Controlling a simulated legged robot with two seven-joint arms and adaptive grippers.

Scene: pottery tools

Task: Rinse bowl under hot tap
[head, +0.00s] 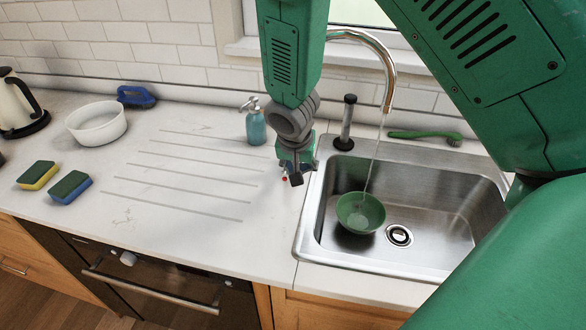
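A green bowl (361,213) sits in the left part of the steel sink (447,205), beside the drain. The curved metal tap (388,72) stands behind the sink, and a thin stream of water (372,168) runs from it into the bowl. My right gripper (293,172) points down at the counter just left of the sink, away from the bowl. A small red-marked part (285,179), perhaps the hot tap handle, shows by its fingertips and is mostly hidden. I cannot tell whether the fingers touch or hold it. My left gripper is not in view.
A blue soap dispenser (255,122) stands left of my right arm. A black-handled upright tool (346,122) and green brush (425,136) are behind the sink. A white bowl (97,123), sponges (69,187) and a kettle (20,105) are at left. The ribbed counter between is clear.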

